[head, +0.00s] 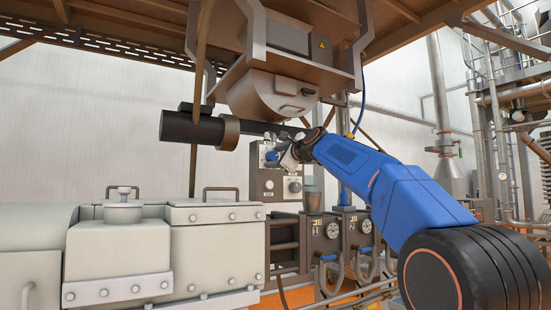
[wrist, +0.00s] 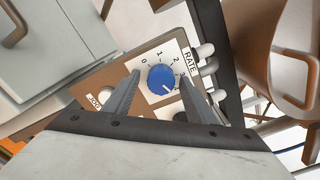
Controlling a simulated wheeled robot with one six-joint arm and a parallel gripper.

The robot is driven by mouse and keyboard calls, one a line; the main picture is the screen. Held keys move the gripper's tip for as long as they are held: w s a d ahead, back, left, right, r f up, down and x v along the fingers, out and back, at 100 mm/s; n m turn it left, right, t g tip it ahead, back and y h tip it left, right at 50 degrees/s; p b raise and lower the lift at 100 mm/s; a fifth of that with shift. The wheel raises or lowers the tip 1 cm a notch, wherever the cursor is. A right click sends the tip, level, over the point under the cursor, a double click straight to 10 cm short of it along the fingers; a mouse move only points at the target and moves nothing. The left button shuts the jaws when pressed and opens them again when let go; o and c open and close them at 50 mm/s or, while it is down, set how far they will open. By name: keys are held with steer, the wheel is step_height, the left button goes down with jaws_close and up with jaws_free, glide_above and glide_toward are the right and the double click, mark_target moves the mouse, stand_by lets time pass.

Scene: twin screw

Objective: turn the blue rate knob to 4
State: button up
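The blue rate knob (wrist: 161,77) sits on a white dial plate marked RATE in the wrist view. The numerals 0, 1 and 2 can be read; those further round are partly hidden by my right finger. A white mark on the knob points to the lower right, past the 2; the exact number is unclear. My gripper (wrist: 160,74) is open, one finger on each side of the knob, with a small gap visible on both sides. In the head view, the knob (head: 272,155) shows beside my gripper (head: 280,155) on a grey control box.
A dark horizontal barrel (head: 190,127) and a hopper (head: 275,95) are close above. White machine housings (head: 120,245) stand at left; gauge panels (head: 330,230) stand below.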

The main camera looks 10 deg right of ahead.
steer(key=shift+s, duration=0.1)
steer(key=v, duration=1.7)
steer(key=s+f+n+g+h, duration=0.2)
steer(key=s+f+n+g, duration=0.2)
steer(key=s+f, duration=0.9)
steer(key=s+d+f+n+g+h, duration=0.1)
steer(key=s+f+n+g, duration=0.3)
steer(key=f, duration=2.4)
steer(key=s+f+n+g+h, duration=0.2)
steer(key=s+f+n+g, duration=0.2)
steer(key=s+f+n, duration=0.9)
steer(key=s+f, duration=0.8)
steer(key=s, duration=0.2)
steer(key=shift+s+d+f+h, duration=0.25)
steer(key=shift+d+f+h, duration=0.05)
steer(key=shift+c, duration=0.6)
